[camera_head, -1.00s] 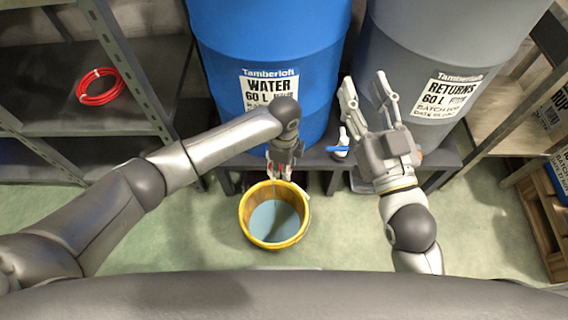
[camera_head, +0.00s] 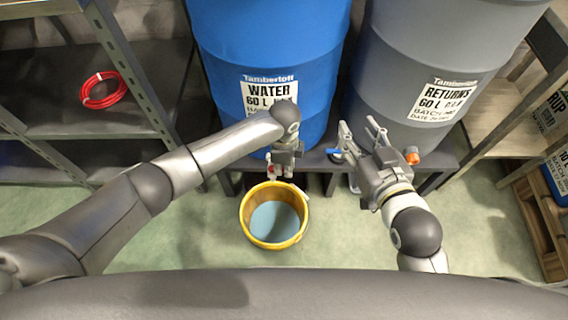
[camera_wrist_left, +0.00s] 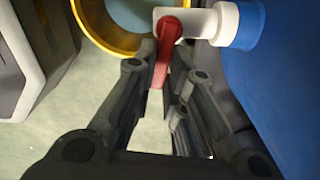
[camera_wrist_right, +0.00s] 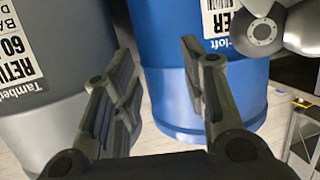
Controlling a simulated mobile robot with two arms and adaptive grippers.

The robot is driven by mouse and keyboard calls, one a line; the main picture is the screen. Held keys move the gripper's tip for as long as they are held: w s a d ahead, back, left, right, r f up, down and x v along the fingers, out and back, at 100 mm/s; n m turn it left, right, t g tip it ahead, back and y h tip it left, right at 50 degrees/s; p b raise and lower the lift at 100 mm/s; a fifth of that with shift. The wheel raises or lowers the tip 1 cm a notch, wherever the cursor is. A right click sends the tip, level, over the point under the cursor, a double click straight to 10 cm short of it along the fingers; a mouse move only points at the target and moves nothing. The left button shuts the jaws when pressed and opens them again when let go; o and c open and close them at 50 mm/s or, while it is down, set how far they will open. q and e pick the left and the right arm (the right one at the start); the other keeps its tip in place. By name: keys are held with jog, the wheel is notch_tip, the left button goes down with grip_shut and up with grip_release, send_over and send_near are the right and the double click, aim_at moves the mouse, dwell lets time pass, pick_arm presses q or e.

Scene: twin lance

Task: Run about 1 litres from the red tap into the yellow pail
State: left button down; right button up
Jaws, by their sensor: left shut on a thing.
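The yellow pail (camera_head: 246,228) stands upright on the floor in front of the blue drum, with a blue-grey surface inside; its depth I cannot tell. In the left wrist view the pail's rim (camera_wrist_left: 98,42) lies beyond the white tap (camera_wrist_left: 200,22) on the blue drum. The tap's red lever (camera_wrist_left: 165,50) is between my left fingers, crosswise to the spout pipe. My left gripper (camera_head: 281,172) is shut on this lever, above the pail's back rim. My right gripper (camera_head: 358,128) is open and empty, raised in front of the grey drum; it also shows open in its wrist view (camera_wrist_right: 160,80).
The blue WATER drum (camera_head: 265,40) and grey RETURNS drum (camera_head: 425,50) stand on a low dark bench. A tap with a blue lever (camera_head: 335,153) is near my right fingers. A shelf on the left holds a red hose coil (camera_head: 103,90). Floor around the pail is clear.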

pick_arm(q)
jog(key=shift+w+d+r+n+p, duration=0.1)
jog(key=shift+w+r+n+p, duration=0.1)
jog(key=shift+n+p, duration=0.4)
jog(key=shift+w+f+n+p, duration=0.2)
jog(key=shift+n+p, duration=0.4)
jog(key=shift+p, duration=0.25)
pick_arm(e)
jog(key=s+d+f+g+h, duration=0.2)
jog(key=s+d+f+g, duration=0.2)
jog(key=s+f+g, duration=0.4)
notch_tip(320, 180, down, 2)
jog(key=s, duration=0.3)
jog(key=shift+d+f, duration=0.15)
jog(key=shift+d, duration=0.05)
pick_arm(q)
jog(key=c, duration=1.5)
grip_release()
pick_arm(e)
jog(key=shift+w, duration=0.1)
pick_arm(q)
jog(key=shift+r, duration=0.1)
